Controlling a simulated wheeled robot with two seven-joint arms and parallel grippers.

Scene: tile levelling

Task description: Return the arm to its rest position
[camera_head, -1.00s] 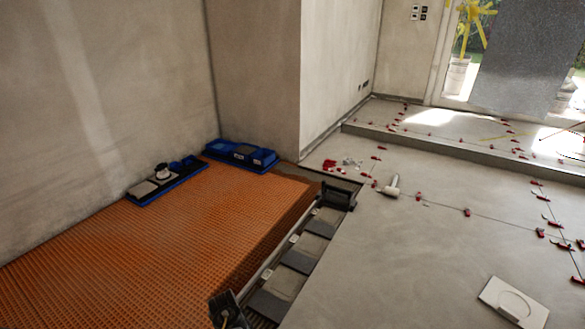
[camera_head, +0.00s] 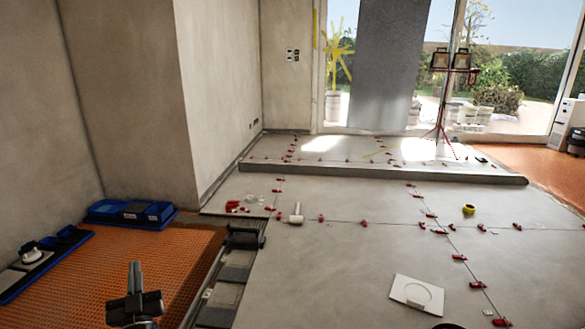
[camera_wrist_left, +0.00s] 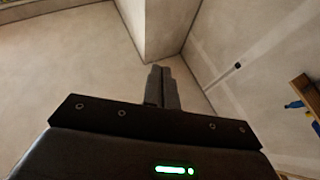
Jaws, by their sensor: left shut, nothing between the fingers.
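My left gripper (camera_head: 135,278) is at the lower left of the head view, in front of the orange mat. Its fingers point up and are closed together. The left wrist view shows the two dark fingers (camera_wrist_left: 163,88) side by side with nothing between them, against bare walls and a corner. My right gripper is in neither view now.
The orange studded mat (camera_head: 85,262) covers the lower left floor, with a blue tray (camera_head: 130,213) at its far edge. A black-ended rail (camera_head: 245,236) lies along the grey tile edge. Red clips (camera_head: 431,215) and a white square plate (camera_head: 416,294) are on the tiled floor.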

